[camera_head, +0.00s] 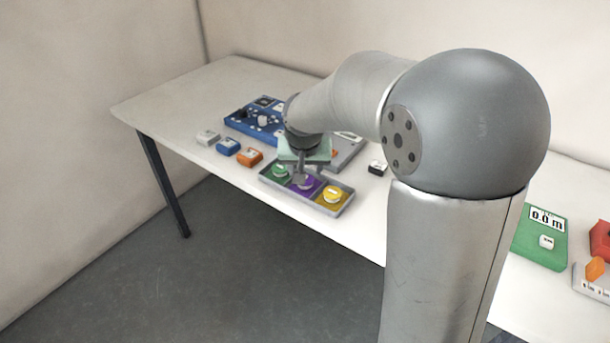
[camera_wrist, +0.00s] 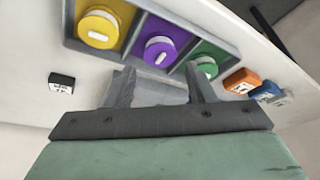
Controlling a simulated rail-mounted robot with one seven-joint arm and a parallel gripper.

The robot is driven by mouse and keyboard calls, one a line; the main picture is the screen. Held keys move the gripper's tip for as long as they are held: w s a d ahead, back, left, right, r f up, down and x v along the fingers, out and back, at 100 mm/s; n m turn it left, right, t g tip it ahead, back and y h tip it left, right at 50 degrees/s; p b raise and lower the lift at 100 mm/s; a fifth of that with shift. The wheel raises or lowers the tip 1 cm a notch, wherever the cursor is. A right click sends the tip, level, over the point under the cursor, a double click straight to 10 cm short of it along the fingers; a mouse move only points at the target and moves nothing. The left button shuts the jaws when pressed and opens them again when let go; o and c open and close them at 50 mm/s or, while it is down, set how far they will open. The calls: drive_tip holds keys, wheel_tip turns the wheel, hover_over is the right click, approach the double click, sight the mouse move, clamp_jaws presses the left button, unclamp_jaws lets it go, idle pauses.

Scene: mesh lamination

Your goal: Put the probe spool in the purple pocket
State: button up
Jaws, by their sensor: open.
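A grey tray (camera_head: 263,174) holds three pockets side by side: green, purple and yellow. The purple pocket (camera_wrist: 178,33) is in the middle and holds a round purple spool (camera_wrist: 160,51) with a white label. A yellow spool (camera_head: 332,195) sits in the yellow pocket, and a green spool (camera_head: 281,171) in the green one. No readable label shows which is the probe spool. My gripper (camera_head: 303,171) is over the tray near the purple pocket. In the wrist view my gripper (camera_wrist: 163,78) is open, its fingers apart below the purple spool, with nothing seen between them.
White, blue and orange blocks (camera_head: 249,157) stand left of the tray. A blue panel with knobs (camera_head: 240,122) lies behind them, and a grey device (camera_head: 350,148) is partly hidden by my arm. A small black block (camera_head: 377,167) is right. The table's front edge is close to the tray.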

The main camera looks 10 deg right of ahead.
drive_tip(key=d+v, duration=0.1)
drive_tip(key=v, duration=0.5)
drive_tip(key=s+f+n+g, duration=0.1)
drive_tip(key=s+f, duration=0.3)
drive_tip(key=s, duration=0.9)
drive_tip(key=s+f+n+g+y, duration=0.1)
drive_tip(key=s+f+n+g, duration=0.1)
drive_tip(key=s, duration=1.1)
wheel_tip(320, 180, down, 2)
drive_tip(key=shift+f+g, duration=0.1)
drive_tip(key=shift+g, duration=0.5)
